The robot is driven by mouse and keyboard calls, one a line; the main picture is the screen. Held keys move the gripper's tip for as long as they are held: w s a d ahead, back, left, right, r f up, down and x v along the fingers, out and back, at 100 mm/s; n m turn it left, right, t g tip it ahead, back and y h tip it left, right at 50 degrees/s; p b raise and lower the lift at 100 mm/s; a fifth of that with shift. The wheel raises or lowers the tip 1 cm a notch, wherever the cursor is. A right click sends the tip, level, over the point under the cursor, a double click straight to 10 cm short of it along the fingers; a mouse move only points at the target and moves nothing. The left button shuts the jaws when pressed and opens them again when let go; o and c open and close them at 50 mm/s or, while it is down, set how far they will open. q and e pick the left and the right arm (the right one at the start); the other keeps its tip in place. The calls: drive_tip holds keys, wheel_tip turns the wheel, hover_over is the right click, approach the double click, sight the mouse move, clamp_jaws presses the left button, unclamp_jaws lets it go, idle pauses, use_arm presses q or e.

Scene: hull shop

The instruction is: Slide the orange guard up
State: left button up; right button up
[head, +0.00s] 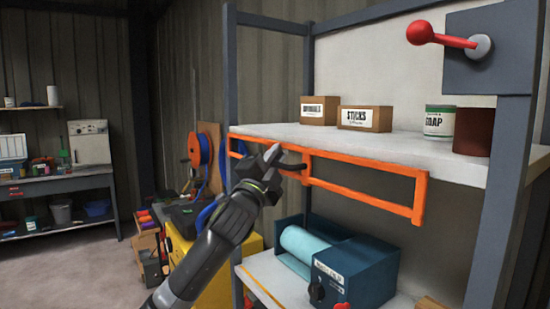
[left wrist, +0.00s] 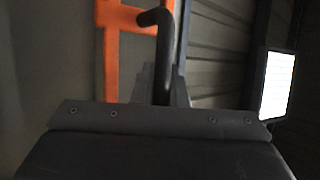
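The orange guard (head: 362,196) is a long open frame along the front edge of the shelf, just below its board. It also shows in the left wrist view (left wrist: 111,60) as an upright bar with a crosspiece. A dark bent handle (left wrist: 166,45) stands out from the guard near its middle upright. My left gripper (head: 272,166) is at this handle. In the left wrist view its fingers (left wrist: 163,88) lie close on both sides of the handle and appear shut on it. The fingertip contact is partly hidden. My right gripper is in neither view.
The shelf (head: 400,143) above holds two boxes (head: 364,118), a soap can (head: 439,122) and a brown container (head: 473,132). A blue machine (head: 355,275) with a pale roller stands below. A red-knobbed lever (head: 425,33) is at upper right. Grey posts (head: 500,200) flank the shelf.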

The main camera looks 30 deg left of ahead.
use_arm(q)
clamp_jaws()
wheel_tip(320, 180, up, 10)
drive_tip(key=p, duration=0.7)
drive_tip(key=shift+f, duration=0.15)
